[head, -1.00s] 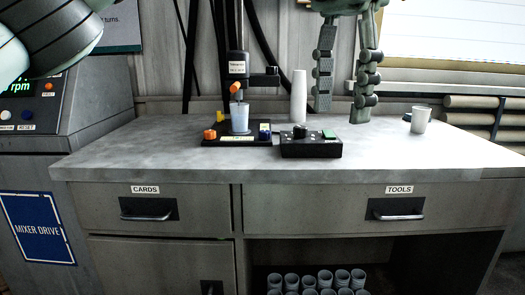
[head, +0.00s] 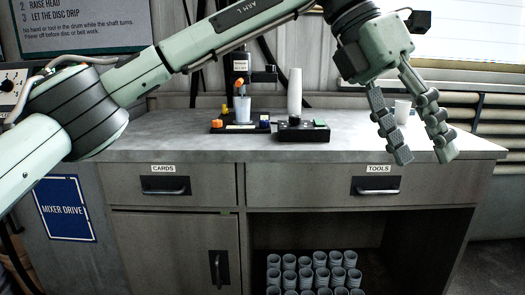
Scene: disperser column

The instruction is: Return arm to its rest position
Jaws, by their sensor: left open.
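My left arm (head: 140,76) comes in from the left and stretches across the upper part of the head view. Its gripper (head: 422,158) hangs at the right, in front of the counter's front edge and the TOOLS drawer. The two fingers point down, spread apart, with nothing between them. My right gripper is not in the view.
The grey counter (head: 180,140) carries a small disperser stand (head: 240,70) with a white cup (head: 243,109), a black control box (head: 302,132), a cup stack (head: 295,92) and a lone cup (head: 402,111). Several cups (head: 305,262) stand on the shelf below. A mixer drive sign (head: 64,208) is at left.

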